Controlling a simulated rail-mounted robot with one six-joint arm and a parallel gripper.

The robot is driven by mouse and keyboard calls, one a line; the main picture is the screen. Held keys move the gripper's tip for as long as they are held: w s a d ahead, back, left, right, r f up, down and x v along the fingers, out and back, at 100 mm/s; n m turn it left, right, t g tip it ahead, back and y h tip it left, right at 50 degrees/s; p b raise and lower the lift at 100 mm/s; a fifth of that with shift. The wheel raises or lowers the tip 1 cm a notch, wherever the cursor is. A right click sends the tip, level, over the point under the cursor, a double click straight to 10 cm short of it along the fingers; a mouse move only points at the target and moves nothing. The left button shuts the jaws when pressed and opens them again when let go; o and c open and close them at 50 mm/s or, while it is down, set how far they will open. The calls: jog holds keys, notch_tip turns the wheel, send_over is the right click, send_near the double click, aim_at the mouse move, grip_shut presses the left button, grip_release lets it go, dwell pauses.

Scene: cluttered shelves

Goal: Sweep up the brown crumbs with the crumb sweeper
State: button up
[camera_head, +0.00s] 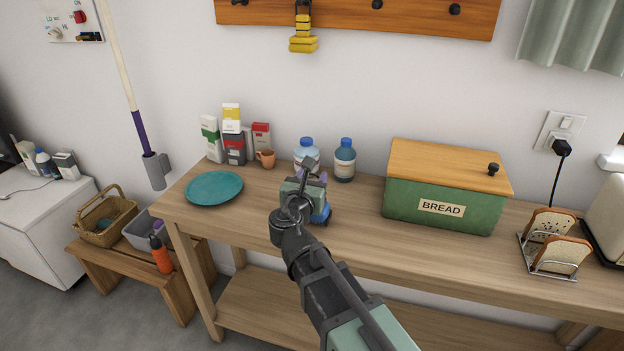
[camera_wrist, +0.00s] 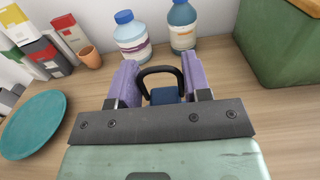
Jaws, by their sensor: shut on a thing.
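The crumb sweeper (camera_head: 322,216) is blue, with a black loop handle, and is at the wooden table's top, mostly hidden behind my gripper (camera_head: 312,180) in the head view. In the wrist view the sweeper (camera_wrist: 166,96) sits between the two purple finger pads of my gripper (camera_wrist: 163,74), with its black handle arching up between them. My gripper is shut on the sweeper. Whether the sweeper touches the tabletop is unclear. I cannot make out brown crumbs in either view.
A teal plate (camera_head: 214,188) lies to the left. Cartons (camera_head: 234,148), an orange-brown cup (camera_head: 265,158) and two bottles (camera_head: 345,160) stand behind. A green bread box (camera_head: 440,205) stands to the right, with a toast rack (camera_head: 553,255) beyond it. Tabletop between plate and box is mostly bare.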

jog(key=shift+f+b, duration=0.3)
jog(key=shift+f, duration=0.05)
jog(key=shift+a, duration=0.1)
jog(key=shift+w+a+r, duration=0.1)
jog(key=shift+w+a, duration=0.1)
jog(key=shift+a, duration=0.35)
jog(key=shift+w+a+r, duration=0.1)
jog(key=shift+w+a, duration=0.05)
jog(key=shift+a, duration=0.35)
jog(key=shift+w+a, duration=1.1)
jog(key=shift+a, duration=2.8)
jog(key=shift+s+d+f, duration=0.1)
jog(key=shift+s+d, duration=0.25)
jog(key=shift+d, duration=0.9)
jog(key=shift+s+d+r, duration=0.1)
jog(key=shift+s+d, duration=0.3)
jog(key=shift+d, duration=0.9)
jog(key=shift+s+d+f, duration=0.1)
jog(key=shift+s+d, duration=0.25)
jog(key=shift+d, duration=0.9)
jog(key=shift+s+d+f, duration=0.1)
jog(key=shift+s+d, duration=0.1)
jog(key=shift+d, duration=0.45)
jog(key=shift+s+d, duration=0.2)
jog(key=shift+d, duration=0.4)
